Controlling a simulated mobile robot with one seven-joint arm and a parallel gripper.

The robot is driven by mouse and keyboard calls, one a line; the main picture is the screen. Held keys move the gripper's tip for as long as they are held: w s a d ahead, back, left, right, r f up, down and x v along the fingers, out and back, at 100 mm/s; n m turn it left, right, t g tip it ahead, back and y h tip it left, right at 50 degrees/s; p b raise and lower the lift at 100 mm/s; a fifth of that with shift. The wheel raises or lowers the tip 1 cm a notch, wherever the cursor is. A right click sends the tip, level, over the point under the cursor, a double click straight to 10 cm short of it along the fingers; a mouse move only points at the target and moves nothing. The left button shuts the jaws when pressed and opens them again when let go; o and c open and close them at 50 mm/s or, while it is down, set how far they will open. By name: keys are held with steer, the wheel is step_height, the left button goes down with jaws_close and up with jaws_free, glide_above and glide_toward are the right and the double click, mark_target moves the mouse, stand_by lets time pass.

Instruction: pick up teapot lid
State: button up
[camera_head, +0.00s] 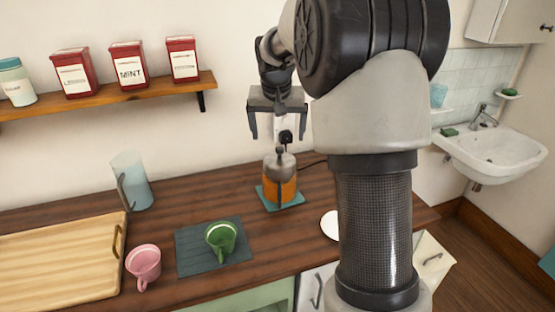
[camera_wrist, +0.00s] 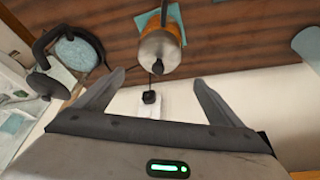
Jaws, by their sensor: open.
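The teapot lid (camera_head: 279,167) is a grey metallic dome with a dark knob. It sits on top of the orange teapot (camera_head: 281,191), which stands on a teal mat (camera_head: 297,201) on the wooden counter. In the wrist view the lid (camera_wrist: 158,49) shows beyond my fingertips, near the middle. My gripper (camera_head: 278,127) is open and empty, above the lid and apart from it. It also shows in the wrist view (camera_wrist: 158,79), with both fingers spread wide.
A black plug (camera_head: 286,137) sits in the wall behind the teapot. A green mug (camera_head: 221,238) on a dark mat, a pink mug (camera_head: 143,262), a glass pitcher (camera_head: 132,182) and a cutting board (camera_head: 55,262) stand to the left. A shelf (camera_head: 170,88) holds canisters.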

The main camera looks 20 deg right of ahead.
mark_target(278, 149)
steer(key=x, duration=0.7)
steer(key=shift+w+f, duration=0.15)
steer(key=shift+f, duration=0.2)
steer(key=x, duration=0.5)
steer(key=shift+w+d+f, duration=0.2)
steer(key=shift+d, duration=0.15)
steer(key=c, duration=1)
